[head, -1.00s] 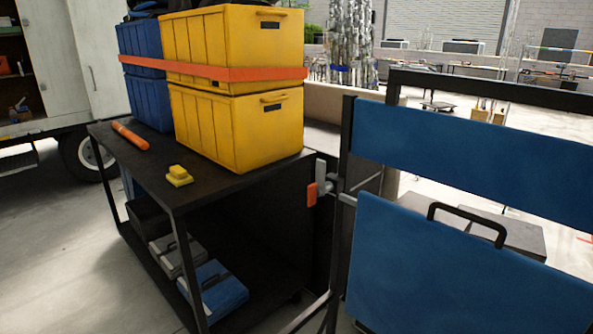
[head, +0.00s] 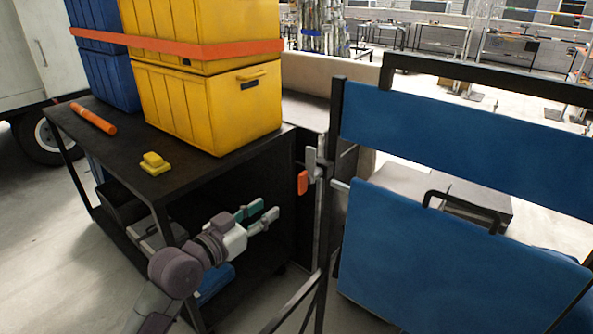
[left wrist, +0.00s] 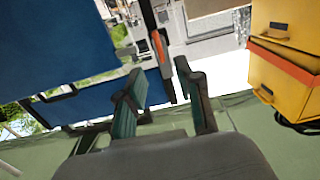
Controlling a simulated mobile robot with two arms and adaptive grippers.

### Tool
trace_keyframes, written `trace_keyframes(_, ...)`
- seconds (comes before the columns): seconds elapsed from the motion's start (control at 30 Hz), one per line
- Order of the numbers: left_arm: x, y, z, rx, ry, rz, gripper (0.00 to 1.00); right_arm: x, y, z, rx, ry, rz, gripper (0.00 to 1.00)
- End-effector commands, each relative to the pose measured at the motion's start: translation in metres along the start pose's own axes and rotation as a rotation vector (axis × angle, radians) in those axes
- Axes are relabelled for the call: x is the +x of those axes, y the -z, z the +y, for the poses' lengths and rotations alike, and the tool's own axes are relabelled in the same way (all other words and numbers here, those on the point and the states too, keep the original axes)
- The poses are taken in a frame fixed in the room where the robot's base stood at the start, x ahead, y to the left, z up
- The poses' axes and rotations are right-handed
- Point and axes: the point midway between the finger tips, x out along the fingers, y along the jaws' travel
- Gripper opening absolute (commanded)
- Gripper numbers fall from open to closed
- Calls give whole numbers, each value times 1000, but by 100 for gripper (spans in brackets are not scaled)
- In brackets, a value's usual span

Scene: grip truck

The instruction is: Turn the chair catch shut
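The catch (head: 303,181) has an orange tab and a grey metal part, and sits between the black cart and the chair's black frame post. The chair (head: 460,120) has a blue back panel and a lower blue panel on a black frame at the right. In the left wrist view the orange tab (left wrist: 158,45) shows beyond the fingertips. My left gripper (head: 268,217) is open and empty, to the lower left of the catch and apart from it. Its two fingers also show apart in the left wrist view (left wrist: 160,80). My right gripper is in neither view.
The black cart (head: 110,150) carries yellow crates (head: 205,110) and blue crates (head: 110,75) bound by an orange strap. An orange cylinder (head: 93,118) and a yellow block (head: 154,163) lie on its top. A truck (head: 30,60) stands behind at the left.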

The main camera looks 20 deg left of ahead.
Motion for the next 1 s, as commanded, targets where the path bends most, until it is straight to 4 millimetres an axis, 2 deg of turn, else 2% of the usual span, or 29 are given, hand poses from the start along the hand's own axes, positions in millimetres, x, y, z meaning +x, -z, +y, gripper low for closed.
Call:
trace_keyframes(0.03, 1, 12, -1, 4, -4, 25, 35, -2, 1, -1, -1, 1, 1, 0)
trace_keyframes(0.13, 5, 19, -2, 3, -5, 42, 35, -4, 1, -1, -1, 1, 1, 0)
trace_keyframes(0.27, 23, 21, -1, 1, -5, 41, 35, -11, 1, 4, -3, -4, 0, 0)
trace_keyframes(0.7, 112, 23, 0, 0, -6, 38, 35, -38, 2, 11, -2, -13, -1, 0)
trace_keyframes(0.83, 128, 22, -1, 2, -5, 36, 35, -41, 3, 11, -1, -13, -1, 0)
trace_keyframes(1.0, 137, 21, 0, 3, -5, 37, 35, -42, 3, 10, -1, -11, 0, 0)
